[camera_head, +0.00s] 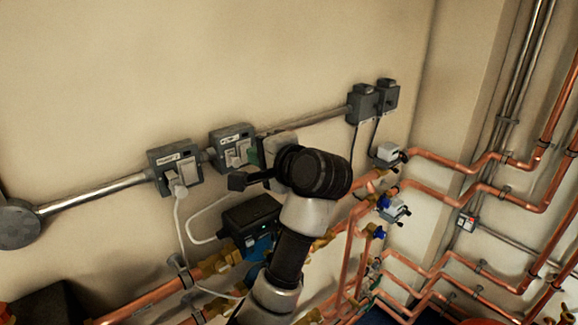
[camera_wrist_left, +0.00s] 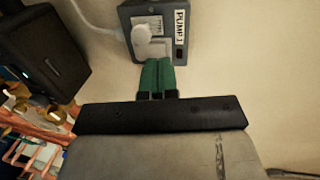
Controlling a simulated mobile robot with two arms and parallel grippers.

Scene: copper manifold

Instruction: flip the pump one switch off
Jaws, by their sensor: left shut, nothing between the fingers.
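The pump one switch box (camera_wrist_left: 181,22) is a grey wall box labelled "PUMP 1" at the top of the left wrist view. Its pale switch (camera_wrist_left: 156,48) sits beside a white plug (camera_wrist_left: 141,36) with a cable. In the head view, the box (camera_head: 226,137) is on the wall left of my gripper. My left gripper (camera_wrist_left: 157,63) has its green fingers shut together and empty, with the tips right at the lower edge of the switch; I cannot tell whether they touch. In the head view, the left gripper (camera_head: 253,156) is partly hidden by its wrist. My right gripper is not in view.
A similar plugged box (camera_head: 176,164) is to the left, joined by metal conduit (camera_head: 98,193). Grey boxes (camera_head: 363,102) are farther right. A dark pump unit (camera_head: 247,216) and copper pipes (camera_head: 150,297) lie below. The wall above is clear.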

